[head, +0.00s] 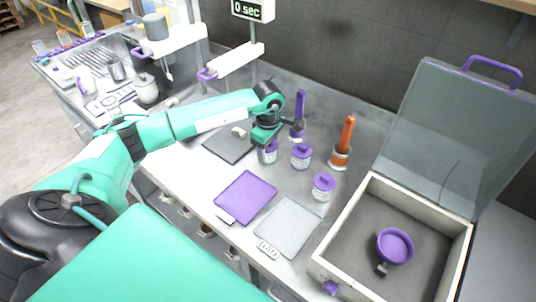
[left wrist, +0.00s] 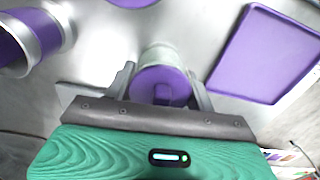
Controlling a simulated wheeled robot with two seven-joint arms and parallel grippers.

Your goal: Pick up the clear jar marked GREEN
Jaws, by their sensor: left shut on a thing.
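My left gripper (head: 267,137) is shut on a small clear jar (head: 268,154) with a purple lid, near the back of the bench. In the left wrist view the left gripper (left wrist: 162,85) has one finger on each side of this jar (left wrist: 159,54), just around its purple lid. Its label cannot be read, so I cannot tell if it is marked GREEN. Two similar purple-lidded jars stand apart from it: a middle jar (head: 301,156) and a front jar (head: 323,188). Their markings are too small to read. My right gripper is not in view.
A purple-handled brush (head: 299,105) and an orange-handled brush (head: 346,136) stand behind the jars. A purple mat (head: 246,197), a dark mat (head: 226,147) and a pale mat (head: 288,228) lie flat. An open box (head: 345,222) at right holds a purple dish (head: 395,246).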

